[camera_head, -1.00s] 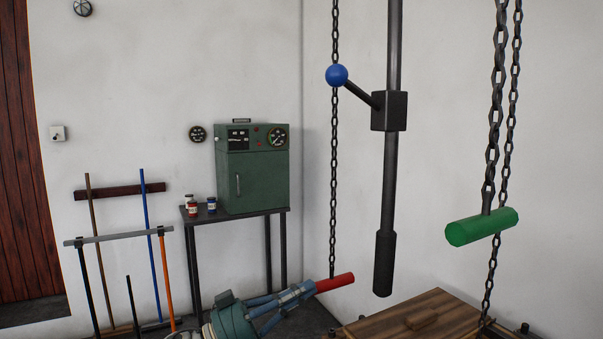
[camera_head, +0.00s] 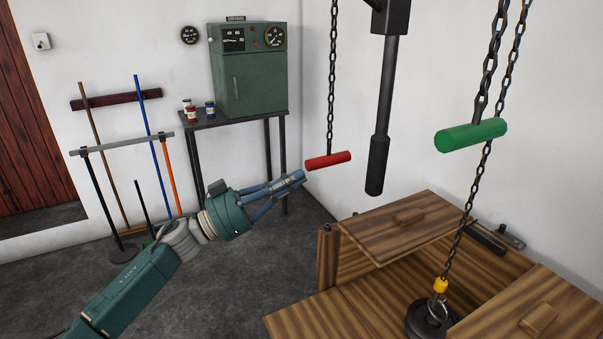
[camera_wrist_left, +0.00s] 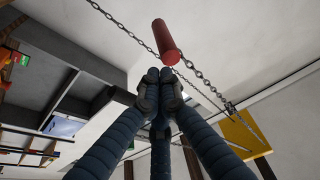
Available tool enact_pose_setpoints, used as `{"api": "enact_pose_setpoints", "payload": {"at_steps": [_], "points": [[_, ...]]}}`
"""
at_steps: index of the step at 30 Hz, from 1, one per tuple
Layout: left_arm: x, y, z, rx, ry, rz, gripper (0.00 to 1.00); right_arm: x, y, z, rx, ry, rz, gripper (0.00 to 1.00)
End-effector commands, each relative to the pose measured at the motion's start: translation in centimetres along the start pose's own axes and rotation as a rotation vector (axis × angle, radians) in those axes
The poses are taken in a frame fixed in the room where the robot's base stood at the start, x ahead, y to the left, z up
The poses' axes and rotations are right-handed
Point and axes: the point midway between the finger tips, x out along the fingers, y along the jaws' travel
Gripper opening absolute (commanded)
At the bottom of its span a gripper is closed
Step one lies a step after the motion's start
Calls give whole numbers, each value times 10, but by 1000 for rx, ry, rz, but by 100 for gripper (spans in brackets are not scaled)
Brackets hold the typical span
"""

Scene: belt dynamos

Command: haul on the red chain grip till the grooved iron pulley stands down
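The red chain grip (camera_head: 328,160) hangs level on its chain in the middle of the head view. My left gripper (camera_head: 301,178) is just below and left of it, fingers together and empty. In the left wrist view the red grip (camera_wrist_left: 167,42) lies beyond the shut fingertips (camera_wrist_left: 159,88), apart from them. A dark round iron piece with a ring and a yellow hook (camera_head: 432,318), apparently the pulley, is at the opening of the wooden box, on a chain. Its groove is not clear, and I cannot tell whether it rests or hangs. My right gripper is out of view.
A green chain grip (camera_head: 470,135) hangs at the right. A dark rod (camera_head: 378,160) hangs between the grips. The wooden box (camera_head: 340,312) with open lids fills the lower right. A green cabinet (camera_head: 250,75) stands on a table behind. Tools stand at the left; the floor between is clear.

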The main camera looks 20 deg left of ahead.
Motion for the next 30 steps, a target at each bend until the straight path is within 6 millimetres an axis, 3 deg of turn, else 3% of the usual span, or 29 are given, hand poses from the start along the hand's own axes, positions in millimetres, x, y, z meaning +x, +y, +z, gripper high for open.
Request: {"api": "enact_pose_setpoints", "payload": {"at_steps": [1, 6, 12, 30], "points": [[-13, 3, 8, -1, -4, 3, 0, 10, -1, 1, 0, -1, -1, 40], [-44, 4, 7, -2, -3, 4, 0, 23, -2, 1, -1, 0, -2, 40], [-72, 5, 4, -4, 1, 7, 0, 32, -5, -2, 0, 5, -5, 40], [-80, 5, 1, -3, 5, 9, 0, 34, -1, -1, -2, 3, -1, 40]]}}
